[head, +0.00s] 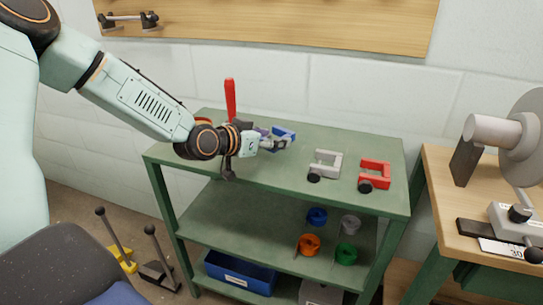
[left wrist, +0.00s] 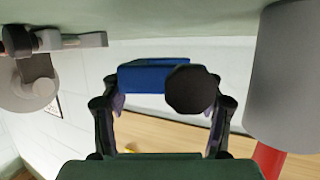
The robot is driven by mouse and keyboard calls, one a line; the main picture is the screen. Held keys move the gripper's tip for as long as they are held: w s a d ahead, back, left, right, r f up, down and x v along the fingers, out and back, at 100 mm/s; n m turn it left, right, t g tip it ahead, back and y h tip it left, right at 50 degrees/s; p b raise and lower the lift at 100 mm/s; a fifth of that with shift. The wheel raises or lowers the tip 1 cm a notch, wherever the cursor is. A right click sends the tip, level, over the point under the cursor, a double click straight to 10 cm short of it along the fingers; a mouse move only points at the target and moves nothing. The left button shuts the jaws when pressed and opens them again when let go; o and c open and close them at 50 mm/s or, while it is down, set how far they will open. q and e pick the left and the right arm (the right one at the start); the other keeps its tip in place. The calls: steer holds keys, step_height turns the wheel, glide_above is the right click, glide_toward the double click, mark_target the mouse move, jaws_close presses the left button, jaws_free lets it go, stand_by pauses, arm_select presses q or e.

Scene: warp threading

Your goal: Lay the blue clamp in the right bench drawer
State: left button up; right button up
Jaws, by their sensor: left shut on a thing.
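The blue clamp (head: 284,133) is at the back left of the green shelf unit's top, partly hidden by my left gripper (head: 276,144). In the left wrist view the blue clamp (left wrist: 150,77), with its round black knob (left wrist: 192,91), sits between the two fingers of my left gripper (left wrist: 164,105). The gripper is shut on it. I cannot tell whether the clamp touches the shelf top. The wooden-topped bench (head: 440,185) stands at the right; a dark green panel under its top is cut off, and no open drawer shows. My right gripper is not in view.
A grey clamp (head: 326,163) and a red clamp (head: 375,174) lie on the shelf top (head: 235,178). A red-handled tool (head: 230,100) stands close behind my gripper. A grinder-like machine (head: 520,135) stands on the bench. A blue bin (head: 240,272) sits below.

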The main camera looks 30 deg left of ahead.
mark_target(271, 158)
arm_select(q)
steer(key=shift+s+f, duration=0.15)
steer(key=shift+f, duration=0.1)
step_height(271, 158, down, 2)
steer(key=shift+s+d+f+b, duration=0.1)
steer(key=shift+b, duration=0.75)
steer(key=shift+w+f, duration=0.25)
steer(key=shift+f, duration=0.15)
steer(key=shift+s+r, duration=0.15)
steer(key=shift+r, duration=0.05)
steer(key=shift+f, duration=0.25)
steer(key=o, duration=1.3)
steer(key=shift+f, duration=0.1)
steer(key=shift+c, duration=0.2)
steer(key=shift+o, duration=1.2)
steer(key=shift+r, duration=0.2)
